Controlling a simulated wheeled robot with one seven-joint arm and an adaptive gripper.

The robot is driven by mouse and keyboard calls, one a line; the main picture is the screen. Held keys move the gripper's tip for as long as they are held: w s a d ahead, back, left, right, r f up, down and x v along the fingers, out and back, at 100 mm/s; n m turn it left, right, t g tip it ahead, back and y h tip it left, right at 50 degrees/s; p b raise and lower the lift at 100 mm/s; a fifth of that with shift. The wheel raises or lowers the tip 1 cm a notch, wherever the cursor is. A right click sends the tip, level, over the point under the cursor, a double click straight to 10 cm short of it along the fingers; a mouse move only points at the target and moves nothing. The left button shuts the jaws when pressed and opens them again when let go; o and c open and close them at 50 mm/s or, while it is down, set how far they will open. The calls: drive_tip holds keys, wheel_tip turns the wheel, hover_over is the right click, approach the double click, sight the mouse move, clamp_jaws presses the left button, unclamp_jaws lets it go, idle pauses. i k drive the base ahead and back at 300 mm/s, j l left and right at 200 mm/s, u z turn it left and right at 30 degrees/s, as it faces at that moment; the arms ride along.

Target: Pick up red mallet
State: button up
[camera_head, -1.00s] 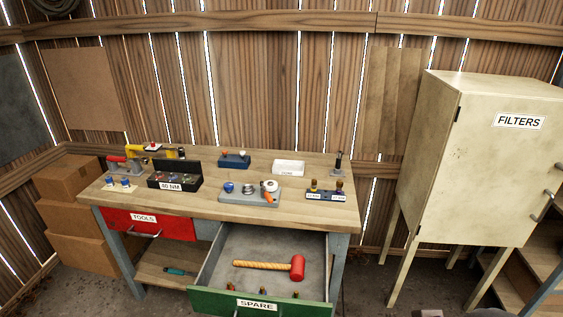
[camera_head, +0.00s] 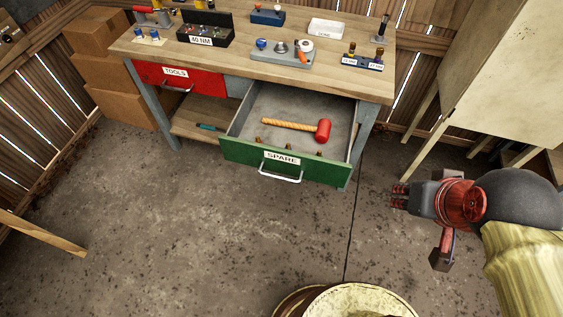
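The red mallet (camera_head: 323,131) lies on its side inside the pulled-out green SPARE drawer (camera_head: 256,164). Its wooden handle (camera_head: 287,126) points left and its red head is near the drawer's right side. My gripper (camera_head: 399,196) is in the air at the right, outside the drawer and apart from the mallet. Its tips point left. Nothing shows in it, but its finger gap is too small to judge.
The drawer's metal handle (camera_head: 281,173) sticks out in front. The workbench top (camera_head: 230,63) overhangs the drawer's back and holds several tools. A shut red TOOLS drawer (camera_head: 150,74) is at left. The cabinet (camera_head: 497,70) stands at right. The floor in front (camera_head: 200,230) is clear.

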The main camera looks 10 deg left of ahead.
sight(323, 130)
drive_tip(key=i+j, duration=0.2)
drive_tip(key=j, duration=0.2)
drive_tip(key=i+j, duration=0.2)
drive_tip(key=j, duration=0.15)
drive_tip(key=i+j+z, duration=0.1)
drive_tip(key=j, duration=0.3)
drive_tip(key=i+j, duration=0.45)
drive_tip(key=j, duration=0.35)
drive_tip(key=i+z, duration=0.05)
